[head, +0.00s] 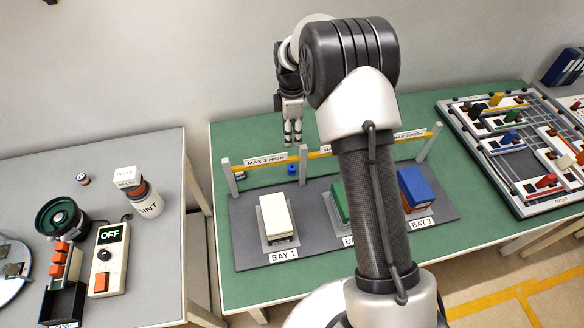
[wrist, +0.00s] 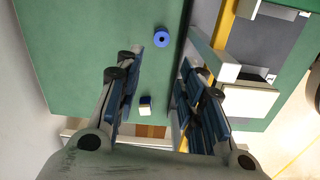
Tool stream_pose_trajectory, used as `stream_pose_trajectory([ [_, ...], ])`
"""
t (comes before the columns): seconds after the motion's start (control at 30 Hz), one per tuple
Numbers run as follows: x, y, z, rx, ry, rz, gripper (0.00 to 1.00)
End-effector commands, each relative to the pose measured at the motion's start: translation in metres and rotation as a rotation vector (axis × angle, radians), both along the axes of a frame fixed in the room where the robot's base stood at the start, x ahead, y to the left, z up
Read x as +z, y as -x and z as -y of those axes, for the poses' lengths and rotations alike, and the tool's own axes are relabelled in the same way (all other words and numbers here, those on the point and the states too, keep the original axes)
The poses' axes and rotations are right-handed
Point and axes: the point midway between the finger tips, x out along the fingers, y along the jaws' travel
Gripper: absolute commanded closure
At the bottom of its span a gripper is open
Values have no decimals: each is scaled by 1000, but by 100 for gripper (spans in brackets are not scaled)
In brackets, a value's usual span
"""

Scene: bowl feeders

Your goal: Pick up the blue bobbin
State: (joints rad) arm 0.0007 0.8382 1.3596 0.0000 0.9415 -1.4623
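The blue bobbin (head: 291,170) stands on the green table, behind the yellow rail and near its middle left. In the wrist view it is a small blue ring with a dark centre hole (wrist: 161,39), lying beyond the fingertips. My gripper (head: 292,141) hangs above the bobbin, fingers pointing down and apart from it. In the wrist view my gripper (wrist: 159,62) is open, with a wide gap between its fingers.
The rail (head: 279,160) with "MAX 3 HIGH" signs runs in front of the bobbin. Bay 1 (head: 277,217) holds a cream stack; green and blue stacks stand to its right. A feeder table (head: 150,255) is at left, a gridded board (head: 520,200) at right. Table around the bobbin looks clear.

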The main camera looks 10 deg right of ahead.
Motion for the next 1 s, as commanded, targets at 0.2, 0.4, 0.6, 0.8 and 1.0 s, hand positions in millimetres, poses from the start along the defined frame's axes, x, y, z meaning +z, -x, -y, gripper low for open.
stream_pose_trajectory([
  [0.2,-48,2,0,-1,0,-7,64],
  [0.4,-90,2,0,-2,0,-6,64],
  [0.6,-114,2,0,-2,0,-4,64],
  [0.8,-123,2,0,-2,0,-2,64],
  [1.0,-153,4,1,-2,0,-5,64],
])
